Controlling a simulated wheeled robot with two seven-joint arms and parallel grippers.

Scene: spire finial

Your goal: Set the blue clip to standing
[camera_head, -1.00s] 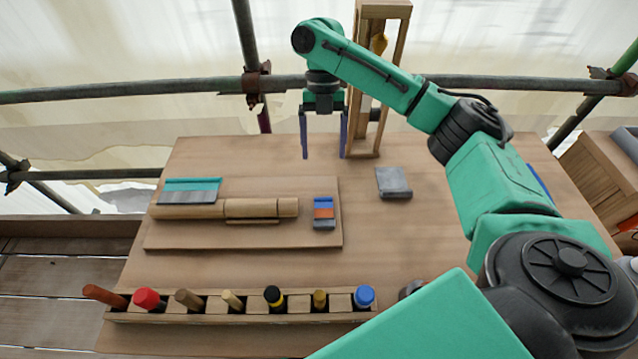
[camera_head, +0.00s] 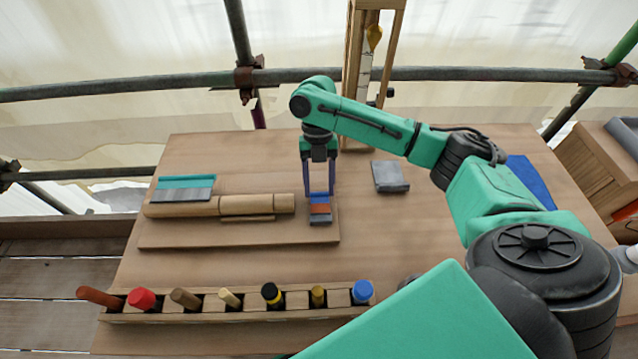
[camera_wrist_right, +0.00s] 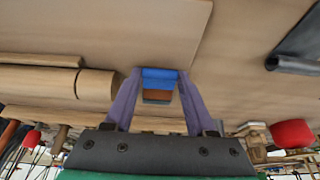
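The blue clip (camera_head: 319,197) is the blue far end of a small block with an orange band and a grey end, lying low on the wooden board (camera_head: 240,238) near its right edge. It also shows in the right wrist view (camera_wrist_right: 160,78) between the fingertips. My right gripper (camera_head: 320,193) points down over it, with one purple finger on each side. The fingers are apart, with what looks like a narrow gap at each side; contact is not clear. My left gripper is not in view.
A rack (camera_head: 240,315) of several tools stands at the front. A grey block (camera_head: 390,176) lies right of the board. A wooden frame (camera_head: 354,60) stands behind.

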